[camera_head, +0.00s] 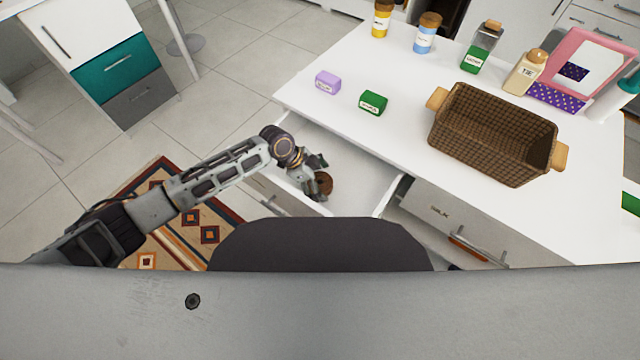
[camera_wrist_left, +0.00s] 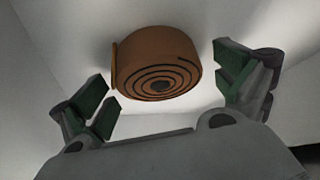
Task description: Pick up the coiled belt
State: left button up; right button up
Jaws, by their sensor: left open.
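The coiled belt (camera_head: 323,184) is a brown roll lying in the open white drawer, in the middle of the head view. In the left wrist view the belt (camera_wrist_left: 156,62) shows its spiral side and a loose end at its left. My left gripper (camera_head: 318,174) reaches down into the drawer right at the belt. In the left wrist view the left gripper's green-padded fingers (camera_wrist_left: 168,92) stand wide apart, one on each side of the belt, with gaps and nothing held. My right gripper is not in view.
The open drawer (camera_head: 375,180) has white walls around the belt. A closed drawer front (camera_head: 440,215) is at right.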

aim_at(320, 182)
pick_arm(q)
jog(key=shift+c, duration=0.2)
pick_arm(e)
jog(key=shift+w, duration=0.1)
pick_arm(q)
jog(key=c, duration=1.1)
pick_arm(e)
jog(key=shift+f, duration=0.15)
pick_arm(q)
jog(key=shift+r, duration=0.15)
jog(key=shift+c, duration=0.2)
jog(key=shift+r, duration=0.55)
jog(key=shift+r+p, duration=0.95)
jog(key=shift+r, duration=3.4)
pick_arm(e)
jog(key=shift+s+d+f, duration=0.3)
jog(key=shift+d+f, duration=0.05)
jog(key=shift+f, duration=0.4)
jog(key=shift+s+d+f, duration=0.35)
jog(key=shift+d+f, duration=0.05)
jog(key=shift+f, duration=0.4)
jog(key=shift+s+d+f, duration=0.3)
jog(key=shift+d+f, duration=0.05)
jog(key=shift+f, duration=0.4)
